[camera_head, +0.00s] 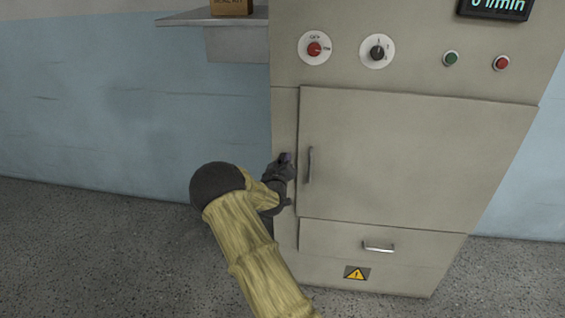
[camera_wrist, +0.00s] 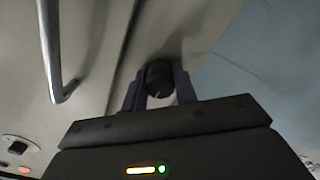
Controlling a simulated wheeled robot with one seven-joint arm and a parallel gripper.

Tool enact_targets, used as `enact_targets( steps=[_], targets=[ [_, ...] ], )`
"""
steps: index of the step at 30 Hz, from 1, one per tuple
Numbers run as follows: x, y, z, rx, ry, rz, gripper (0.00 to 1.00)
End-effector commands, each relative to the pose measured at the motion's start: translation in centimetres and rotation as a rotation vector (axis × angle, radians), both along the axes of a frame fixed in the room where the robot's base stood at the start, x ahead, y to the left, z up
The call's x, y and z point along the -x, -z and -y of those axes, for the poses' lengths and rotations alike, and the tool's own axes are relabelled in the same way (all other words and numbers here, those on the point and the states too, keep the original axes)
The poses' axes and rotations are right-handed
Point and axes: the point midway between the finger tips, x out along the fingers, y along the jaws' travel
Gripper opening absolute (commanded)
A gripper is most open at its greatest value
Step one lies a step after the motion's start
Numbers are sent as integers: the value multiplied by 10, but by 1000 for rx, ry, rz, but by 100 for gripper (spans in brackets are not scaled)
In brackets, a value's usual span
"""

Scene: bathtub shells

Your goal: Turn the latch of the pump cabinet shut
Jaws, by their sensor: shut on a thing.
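The pump cabinet (camera_head: 400,165) is a beige metal cabinet with a closed-looking large door and a vertical bar handle (camera_head: 309,165) at the door's left edge. My gripper (camera_head: 286,160) is at the narrow strip left of the door. In the wrist view my gripper (camera_wrist: 160,90) has its two fingers on either side of a dark round knob, the latch (camera_wrist: 159,77), and is shut on it. The door handle also shows in the wrist view (camera_wrist: 50,50), left of the fingers. In the head view my gripper and arm hide the latch.
Above the door are a red knob (camera_head: 314,49), a black knob (camera_head: 377,52), a green button (camera_head: 451,58) and a red button (camera_head: 502,63). A drawer (camera_head: 350,243) with a handle is below. A wall shelf (camera_head: 215,18) holds a box at upper left. The floor at left is clear.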

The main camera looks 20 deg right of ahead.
Motion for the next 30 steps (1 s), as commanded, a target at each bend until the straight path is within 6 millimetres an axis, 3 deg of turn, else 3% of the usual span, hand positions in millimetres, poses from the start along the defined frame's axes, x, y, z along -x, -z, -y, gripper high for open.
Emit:
enact_targets(
  steps=[14,15,18,30],
  targets=[
    [0,1,-1,18,-2,-16,6],
    [0,1,-1,18,-2,-16,30],
    [0,1,-1,19,-2,-15,50],
    [3,0,-3,18,-1,-13,50]
  ],
)
